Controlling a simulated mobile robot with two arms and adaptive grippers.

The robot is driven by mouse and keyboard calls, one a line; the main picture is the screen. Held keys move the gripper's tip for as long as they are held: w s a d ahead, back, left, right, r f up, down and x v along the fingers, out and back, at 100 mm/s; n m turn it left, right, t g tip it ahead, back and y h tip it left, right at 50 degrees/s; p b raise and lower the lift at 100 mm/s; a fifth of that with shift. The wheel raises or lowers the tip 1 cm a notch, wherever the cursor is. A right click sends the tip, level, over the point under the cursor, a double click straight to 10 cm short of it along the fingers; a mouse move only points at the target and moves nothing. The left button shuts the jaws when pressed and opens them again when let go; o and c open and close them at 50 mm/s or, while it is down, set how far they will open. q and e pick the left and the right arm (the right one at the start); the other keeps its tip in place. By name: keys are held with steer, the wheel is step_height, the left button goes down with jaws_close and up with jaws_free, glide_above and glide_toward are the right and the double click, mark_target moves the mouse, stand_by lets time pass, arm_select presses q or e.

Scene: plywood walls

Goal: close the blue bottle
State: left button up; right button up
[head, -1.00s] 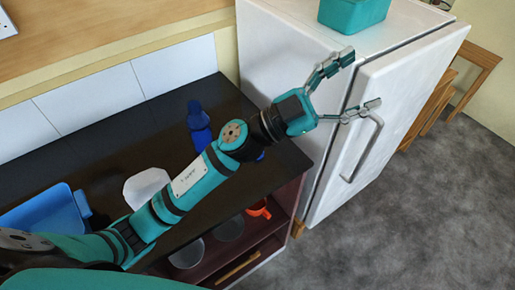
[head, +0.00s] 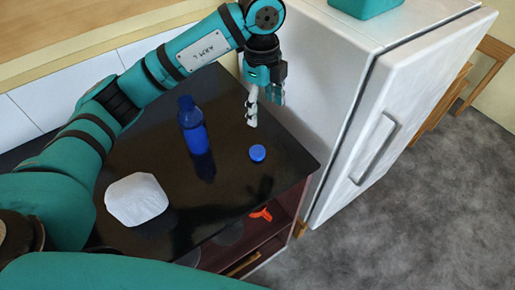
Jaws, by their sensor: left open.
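The blue bottle (head: 194,128) stands upright on the dark counter (head: 229,192). A round blue cap (head: 257,153) lies on the counter to the right of the bottle, apart from it. The bottle's top looks dark blue; its opening cannot be made out. My left gripper (head: 263,111) points down above the counter, to the right of the bottle and behind the cap. It is open, with nothing seen between its fingers. My right gripper is not in view.
A white rounded object (head: 136,199) sits on the counter to the front left. A white fridge (head: 365,125) with a teal box (head: 366,8) on top stands at the right. An orange item (head: 261,214) is on the shelf below. The counter around the cap is clear.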

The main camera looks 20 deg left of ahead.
arm_select(q)
steer(key=shift+a+r, duration=0.2)
steer(key=shift+a, duration=0.25)
steer(key=p, duration=0.4)
glide_above(260, 151)
step_height(260, 151, down, 11)
steer(key=shift+f, duration=0.65)
